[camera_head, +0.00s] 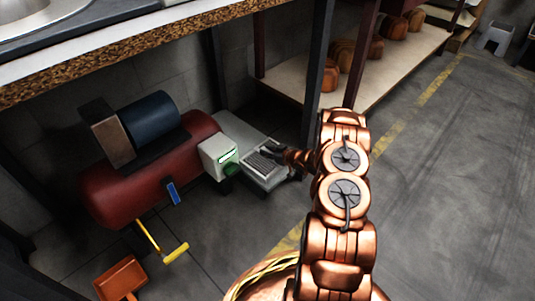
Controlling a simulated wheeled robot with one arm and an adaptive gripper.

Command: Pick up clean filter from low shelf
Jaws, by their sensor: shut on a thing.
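The clean filter is a pale grey framed panel with dark slats (258,173), low under the bench in the head view. My gripper (284,162) reaches in from the right and is shut on the filter's right side. Its dark fingers lie at the filter's edge, and part of them is hidden by my copper-coloured arm. A low grey shelf (236,127) lies just behind the filter. I cannot tell whether the filter is resting on it or held clear of it.
A red tank with a blue motor (152,122) and a pale box with a green light (217,157) stand close left of the filter. The bench edge (150,42) is above. A dark post (317,75) stands behind. An orange dustpan (121,277) lies front left. Floor at right is clear.

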